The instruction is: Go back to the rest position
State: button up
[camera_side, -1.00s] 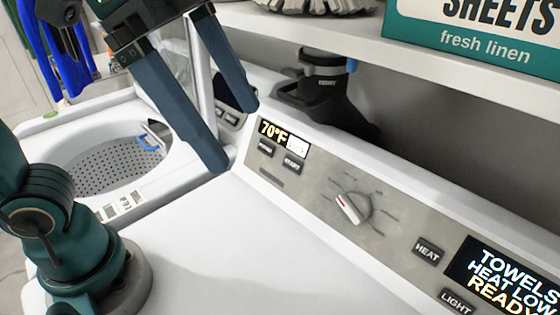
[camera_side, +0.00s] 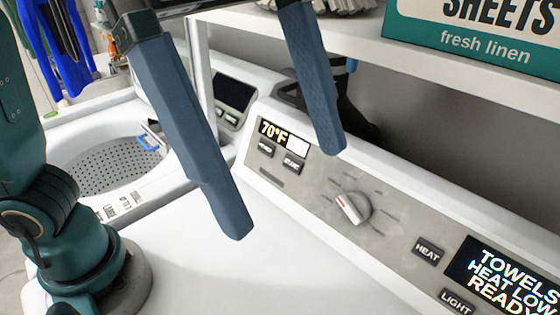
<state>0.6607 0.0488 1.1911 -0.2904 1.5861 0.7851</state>
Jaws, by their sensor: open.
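My gripper (camera_side: 287,192) is in the upper middle of the side view, with its two long blue fingers spread wide apart and nothing between them. The left finger hangs over the white machine top. The right finger hangs in front of the control panel (camera_side: 310,190), up and left of the dial (camera_side: 352,208). I cannot tell whether either finger touches anything. The gripper's upper body is cut off by the top edge of the frame.
A shelf (camera_side: 300,38) with a dryer-sheets box (camera_side: 475,35) runs across the top right. A dark object (camera_side: 350,112) behind the right finger is partly hidden. An open washer drum (camera_side: 110,165) is at left.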

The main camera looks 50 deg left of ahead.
jog(key=w+a+f+n+t+y, duration=0.1)
jog(key=w+a+f+n+t, duration=0.15)
jog(key=a+n, duration=0.65)
jog(key=s+a+f+n+t+y, duration=0.1)
jog(key=a+f+n+t+y, duration=0.1)
jog(key=a+f+n, duration=0.6)
jog(key=a+f+y, duration=0.1)
jog(key=a+f, duration=0.2)
jog(key=f, duration=0.1)
jog(key=shift+s+a+y, duration=0.2)
jog(key=shift+s+y, duration=0.2)
jog(key=shift+t, duration=0.25)
jog(key=shift+c, duration=0.3)
